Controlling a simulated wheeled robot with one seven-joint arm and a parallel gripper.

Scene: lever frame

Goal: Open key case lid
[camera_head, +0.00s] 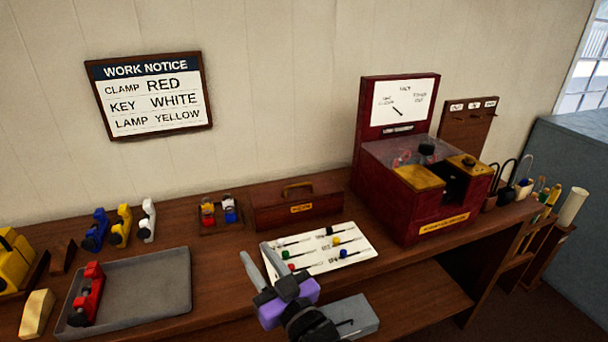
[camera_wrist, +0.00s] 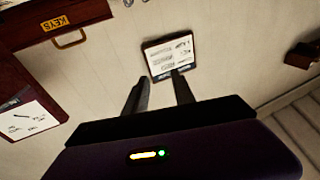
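The key case (camera_head: 322,207) is a dark brown wooden box with a brass handle (camera_head: 297,186) on its lid and a yellow label on its front. It stands at the back of the bench against the wall, and its lid looks shut. A brown case part with a KEYS label (camera_wrist: 54,23) and a brass handle (camera_wrist: 70,39) shows at the upper left of the wrist view. My gripper (camera_head: 256,251) is in front of the case, nearer the camera and apart from it. Its two fingers (camera_wrist: 159,84) are spread with nothing between them.
A white board (camera_head: 350,257) with small coloured-headed keys lies in front of the case. A red machine (camera_head: 400,215) stands right of it; a small rack (camera_head: 220,226) with coloured pieces stands left. A grey tray (camera_head: 150,290) holds a red clamp (camera_head: 88,295). A work notice (camera_head: 152,95) hangs above.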

